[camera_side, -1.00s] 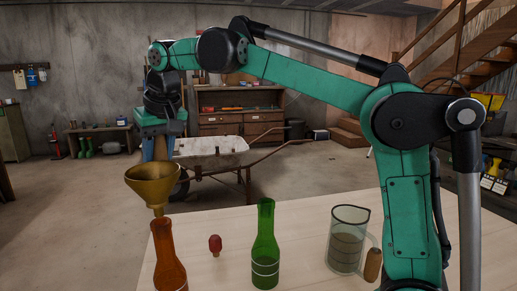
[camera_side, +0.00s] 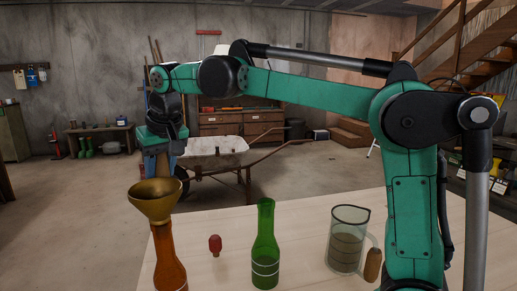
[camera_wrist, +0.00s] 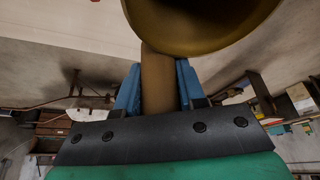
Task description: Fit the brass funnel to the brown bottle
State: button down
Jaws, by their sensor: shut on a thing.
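The brass funnel (camera_side: 154,202) sits at the mouth of the brown bottle (camera_side: 169,262) in the side view, its spout out of sight inside or behind the bottle neck. The bottle stands upright at the table's left front. My gripper (camera_side: 157,166) is above the funnel, pointing down. In the wrist view my gripper (camera_wrist: 157,88) has its blue fingers shut on the funnel's brown handle (camera_wrist: 158,80), with the funnel bowl (camera_wrist: 195,22) beyond it. The wrist view does not show the bottle.
A green bottle (camera_side: 265,246) stands to the right of the brown one, with a small red object (camera_side: 215,245) between them. A glass jug (camera_side: 346,240) with a brown handle stands further right. The pale table (camera_side: 306,230) is bare between these.

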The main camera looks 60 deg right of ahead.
jog(key=shift+f, duration=0.2)
jog(key=shift+c, duration=2.2)
grip_release()
jog(key=shift+r, duration=0.1)
